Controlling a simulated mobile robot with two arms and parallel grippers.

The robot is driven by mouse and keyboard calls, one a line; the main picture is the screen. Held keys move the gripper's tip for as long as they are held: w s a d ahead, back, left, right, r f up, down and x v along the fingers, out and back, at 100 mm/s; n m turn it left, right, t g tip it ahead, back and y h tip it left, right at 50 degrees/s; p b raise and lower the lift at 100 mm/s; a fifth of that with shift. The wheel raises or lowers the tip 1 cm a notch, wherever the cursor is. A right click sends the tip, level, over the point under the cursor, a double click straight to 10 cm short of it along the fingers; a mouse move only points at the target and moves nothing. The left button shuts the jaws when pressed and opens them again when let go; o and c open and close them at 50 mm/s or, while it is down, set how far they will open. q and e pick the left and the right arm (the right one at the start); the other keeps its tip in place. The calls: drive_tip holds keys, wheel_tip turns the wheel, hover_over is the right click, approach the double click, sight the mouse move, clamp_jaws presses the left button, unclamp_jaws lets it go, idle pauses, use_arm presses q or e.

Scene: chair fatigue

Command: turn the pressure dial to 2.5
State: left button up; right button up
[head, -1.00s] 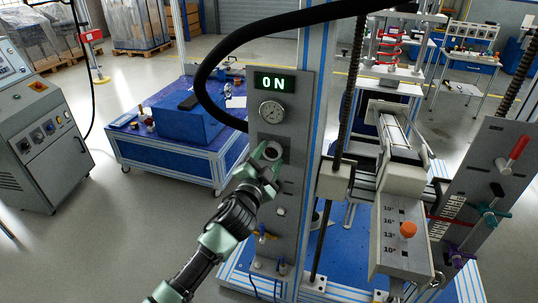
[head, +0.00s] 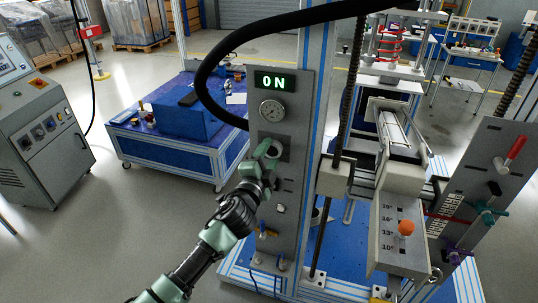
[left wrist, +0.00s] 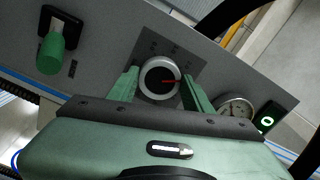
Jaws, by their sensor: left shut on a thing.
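The pressure dial (left wrist: 150,92) is a round knob with a pale rim, dark face and red pointer line, on a dark marked plate (left wrist: 184,60) on the grey panel. The marks are too small to read. In the head view the dial (head: 274,149) is partly covered by my left gripper (head: 268,152). In the left wrist view the green fingers of my left gripper (left wrist: 160,90) stand on either side of the dial, shut on it. A round pressure gauge (head: 272,110) sits above the dial; its reading is unclear. My right gripper is not in view.
A lit ON display (head: 274,82) tops the panel (head: 299,160). A black hose (head: 205,75) loops left of it. A green handle (left wrist: 50,52) shows in the wrist view. An angle block with an orange knob (head: 406,228) is to the right.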

use_arm(q)
drive_tip(key=o, duration=1.4)
drive_tip(key=shift+s, duration=0.1)
drive_tip(key=v, duration=0.7)
drive_tip(key=shift+s+a+b, duration=0.1)
drive_tip(key=shift+s+b, duration=0.15)
drive_tip(key=shift+b, duration=0.15)
